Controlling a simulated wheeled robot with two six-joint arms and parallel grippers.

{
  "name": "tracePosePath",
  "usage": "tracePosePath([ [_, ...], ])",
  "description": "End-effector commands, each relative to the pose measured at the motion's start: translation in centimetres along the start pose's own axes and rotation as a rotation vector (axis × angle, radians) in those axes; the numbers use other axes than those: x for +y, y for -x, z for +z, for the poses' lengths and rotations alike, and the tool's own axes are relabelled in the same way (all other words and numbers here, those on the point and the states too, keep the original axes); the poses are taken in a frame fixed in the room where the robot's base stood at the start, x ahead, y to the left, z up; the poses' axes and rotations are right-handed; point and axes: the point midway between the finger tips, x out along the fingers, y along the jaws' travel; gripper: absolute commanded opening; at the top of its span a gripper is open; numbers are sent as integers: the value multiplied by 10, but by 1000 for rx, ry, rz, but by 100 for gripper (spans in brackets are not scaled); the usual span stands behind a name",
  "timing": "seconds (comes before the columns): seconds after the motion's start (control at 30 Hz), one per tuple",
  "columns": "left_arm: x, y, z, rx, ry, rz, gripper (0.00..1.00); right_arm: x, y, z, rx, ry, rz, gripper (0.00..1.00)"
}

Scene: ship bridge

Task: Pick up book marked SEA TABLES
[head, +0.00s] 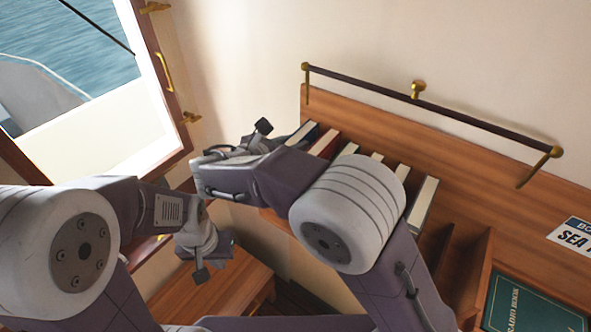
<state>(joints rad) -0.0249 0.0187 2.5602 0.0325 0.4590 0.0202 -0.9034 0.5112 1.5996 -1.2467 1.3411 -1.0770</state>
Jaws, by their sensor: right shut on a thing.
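Several upright books stand in a row on the wooden shelf against the wall, among them a dark blue one (304,133), a red one (327,143) and a pale-edged one (425,198). No spine lettering is readable, so I cannot tell which is SEA TABLES. My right gripper (248,145) is at the left end of the row, shut on what looks like a book, mostly hidden by the gripper and arm. My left gripper (200,258) hangs lower left, away from the books, above the wooden bench; its jaw opening is unclear.
A dark rail (450,118) with brass ends runs above the shelf. The window (150,75) is at left.

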Motion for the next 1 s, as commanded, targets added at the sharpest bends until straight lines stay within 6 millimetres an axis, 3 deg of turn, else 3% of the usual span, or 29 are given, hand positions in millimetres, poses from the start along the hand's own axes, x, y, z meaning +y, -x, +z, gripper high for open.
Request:
tracePosePath([
  [0.03, 0, 0, 0, 0, 0, 0, 0, 0, 0, 0, 0, 0, 0, 8],
  [0.07, 0, 0, 0, 0, 0, 0, 0, 0, 0, 0, 0, 0, 0, 0],
  [1.0, 0, 0, 0, 0, 0, 0, 0, 0, 0, 1, -2, -1, 0, 0],
])
